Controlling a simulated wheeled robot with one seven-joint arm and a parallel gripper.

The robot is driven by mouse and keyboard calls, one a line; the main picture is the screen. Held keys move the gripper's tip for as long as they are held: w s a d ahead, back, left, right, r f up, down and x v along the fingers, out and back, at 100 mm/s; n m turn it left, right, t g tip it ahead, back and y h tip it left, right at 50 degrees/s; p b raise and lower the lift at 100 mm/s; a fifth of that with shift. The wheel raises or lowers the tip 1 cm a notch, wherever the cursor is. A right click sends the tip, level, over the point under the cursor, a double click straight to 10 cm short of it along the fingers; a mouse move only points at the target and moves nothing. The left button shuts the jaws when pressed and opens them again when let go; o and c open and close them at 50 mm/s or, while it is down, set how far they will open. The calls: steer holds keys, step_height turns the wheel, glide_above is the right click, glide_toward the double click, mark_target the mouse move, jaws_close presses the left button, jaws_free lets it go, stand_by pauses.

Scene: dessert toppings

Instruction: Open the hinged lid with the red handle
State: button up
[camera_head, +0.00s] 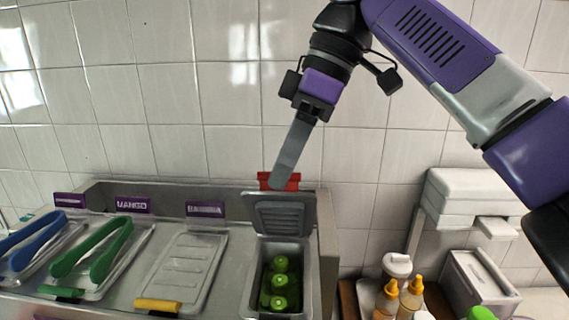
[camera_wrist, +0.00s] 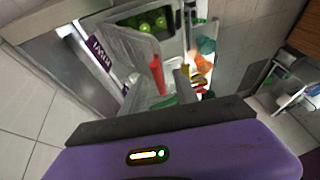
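The hinged lid (camera_head: 283,218) with the red handle (camera_head: 280,181) is a grey ribbed panel. It stands raised, tilted back at the rear of its metal container (camera_head: 308,275), the rightmost in the row. Several green-topped items (camera_head: 280,283) show in the open container. In the wrist view, the lid (camera_wrist: 128,48) and red handle (camera_wrist: 157,76) lie ahead of my gripper. My gripper (camera_head: 285,172) reaches down from above, its long grey finger overlapping the red handle. Contact is unclear, and the fingers' spacing cannot be made out.
Left of it are a closed lid with a yellow handle (camera_head: 158,305), green tongs (camera_head: 92,247) and blue tongs (camera_head: 35,235). Orange-tipped bottles (camera_head: 411,297) and a white dispenser (camera_head: 460,198) stand at the right. A tiled wall (camera_head: 170,110) is close behind.

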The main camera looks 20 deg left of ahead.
stand_by(0.3)
steer(key=v, duration=0.7)
steer(key=shift+w+d+r, duration=0.15)
steer(key=shift+r, duration=0.15)
